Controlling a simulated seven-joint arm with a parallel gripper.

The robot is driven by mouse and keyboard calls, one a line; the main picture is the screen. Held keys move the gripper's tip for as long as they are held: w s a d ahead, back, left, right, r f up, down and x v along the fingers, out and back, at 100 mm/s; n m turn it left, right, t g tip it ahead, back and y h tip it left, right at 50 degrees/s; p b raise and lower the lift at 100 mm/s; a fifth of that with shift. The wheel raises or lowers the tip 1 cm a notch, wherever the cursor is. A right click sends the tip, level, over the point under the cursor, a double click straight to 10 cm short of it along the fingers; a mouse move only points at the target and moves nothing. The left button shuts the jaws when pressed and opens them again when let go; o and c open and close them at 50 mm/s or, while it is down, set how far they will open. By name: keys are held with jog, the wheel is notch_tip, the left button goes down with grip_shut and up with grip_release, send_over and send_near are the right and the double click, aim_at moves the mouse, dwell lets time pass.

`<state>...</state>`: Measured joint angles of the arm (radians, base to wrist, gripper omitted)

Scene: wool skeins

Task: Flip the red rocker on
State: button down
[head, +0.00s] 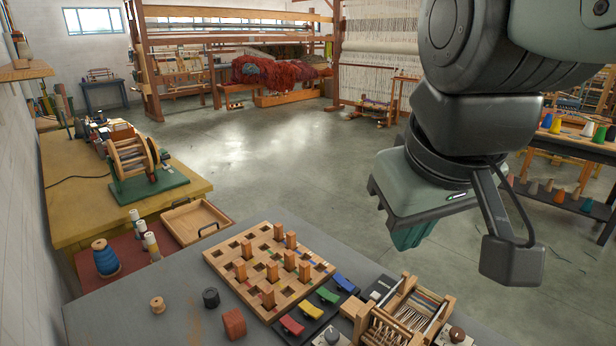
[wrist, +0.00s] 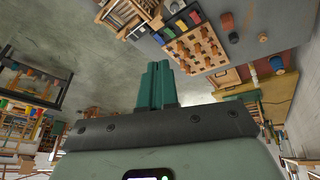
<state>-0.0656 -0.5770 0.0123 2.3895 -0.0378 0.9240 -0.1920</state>
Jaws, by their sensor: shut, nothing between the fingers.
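The red rocker (head: 291,325) is the nearest of a row of coloured rockers on a dark panel at the front of the grey table. It also shows small in the wrist view (wrist: 196,18). Which way it is tipped I cannot tell. Yellow (head: 309,310), green (head: 328,295) and blue (head: 344,282) rockers lie beyond it in the row. My gripper (head: 410,236) is shut and empty, high above and to the right of the rockers, apart from everything. Its green fingers (wrist: 157,82) lie together in the wrist view.
A wooden peg board (head: 222,258) with several upright blocks stands left of the rockers. A small wooden loom (head: 405,318) and knobs stand close on their right. A red block (head: 233,323), a dark cylinder (head: 211,297) and a spool (head: 157,304) stand at the left.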

jog(key=w+a+f+n+g, duration=0.1)
jog(key=w+a+n, duration=0.1)
jog(key=w+n, duration=0.25)
jog(key=w+a+f+n+g, duration=0.1)
jog(key=w+a+f+n, duration=0.15)
jog(key=w, duration=0.25)
jog(key=n+g+h, duration=0.2)
jog(key=n+g, duration=0.2)
jog(key=n, duration=0.8)
send_over(298, 330)
jog(key=w, duration=0.2)
jog(key=w+a+f+x, duration=0.1)
jog(key=w+a+x, duration=0.1)
jog(key=x, duration=1.2)
jog(key=w+a+f+n+g, duration=0.1)
jog(key=a+f+n, duration=0.3)
jog(key=f, duration=0.5)
jog(key=shift+w+f+n+h, duration=0.15)
jog(key=shift+w+n+h, duration=0.15)
jog(key=shift+n, duration=0.1)
jog(key=shift+a, duration=0.1)
jog(key=x, duration=1.4)
jog(key=shift+s, duration=0.1)
